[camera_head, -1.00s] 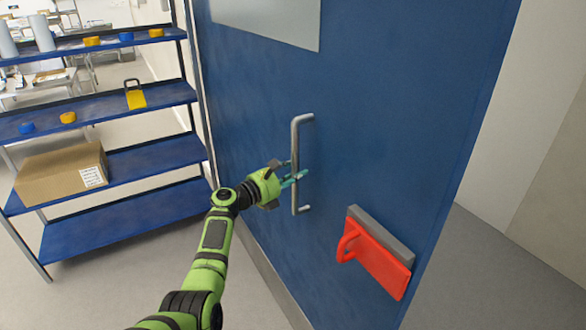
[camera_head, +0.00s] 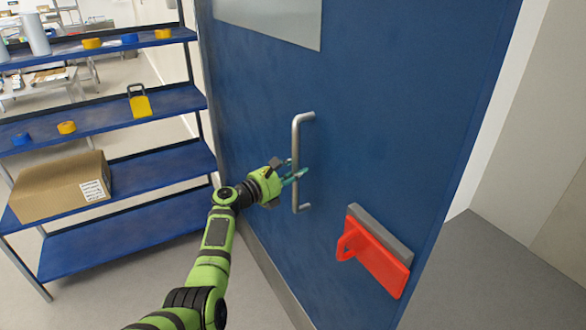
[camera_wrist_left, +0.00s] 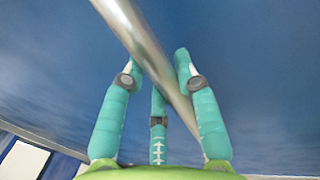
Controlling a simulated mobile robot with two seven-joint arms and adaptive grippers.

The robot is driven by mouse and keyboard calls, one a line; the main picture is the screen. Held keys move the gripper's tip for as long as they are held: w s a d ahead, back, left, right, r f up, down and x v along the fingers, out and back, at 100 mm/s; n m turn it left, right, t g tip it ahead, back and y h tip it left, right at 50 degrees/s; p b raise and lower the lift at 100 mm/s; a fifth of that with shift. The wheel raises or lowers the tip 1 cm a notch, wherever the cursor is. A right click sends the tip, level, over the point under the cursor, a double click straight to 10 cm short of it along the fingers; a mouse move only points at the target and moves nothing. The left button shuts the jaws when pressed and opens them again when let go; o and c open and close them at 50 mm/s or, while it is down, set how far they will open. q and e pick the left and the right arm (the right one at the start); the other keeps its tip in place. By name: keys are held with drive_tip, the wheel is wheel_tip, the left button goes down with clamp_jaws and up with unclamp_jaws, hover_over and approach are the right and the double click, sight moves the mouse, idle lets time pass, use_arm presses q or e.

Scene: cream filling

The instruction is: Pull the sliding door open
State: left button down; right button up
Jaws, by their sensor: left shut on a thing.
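The blue sliding door (camera_head: 380,130) fills the middle of the head view, with a vertical silver bar handle (camera_head: 297,145) on it. My left gripper (camera_head: 297,175) is at the lower half of the handle, its teal fingers around the bar. In the left wrist view the handle (camera_wrist_left: 140,45) runs diagonally between the teal fingers of my left gripper (camera_wrist_left: 160,80), which is shut on it. The door also shows behind it in the left wrist view (camera_wrist_left: 245,60). My right gripper is not in view.
A blue shelf unit (camera_head: 130,232) stands left of the door, holding a cardboard box (camera_head: 50,190), tape rolls and a yellow item (camera_head: 140,104). A red handled block (camera_head: 375,258) is on the door at lower right. Grey floor (camera_head: 480,275) shows at the right.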

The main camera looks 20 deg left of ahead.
use_arm(q)
drive_tip(key=shift+d+f, duration=0.15)
drive_tip(key=shift+f, duration=0.2)
drive_tip(key=c, duration=0.9)
unclamp_jaws()
drive_tip(key=shift+s, duration=0.1)
drive_tip(key=shift+r, duration=0.15)
drive_tip(key=shift+r, duration=0.1)
drive_tip(key=v, duration=1.2)
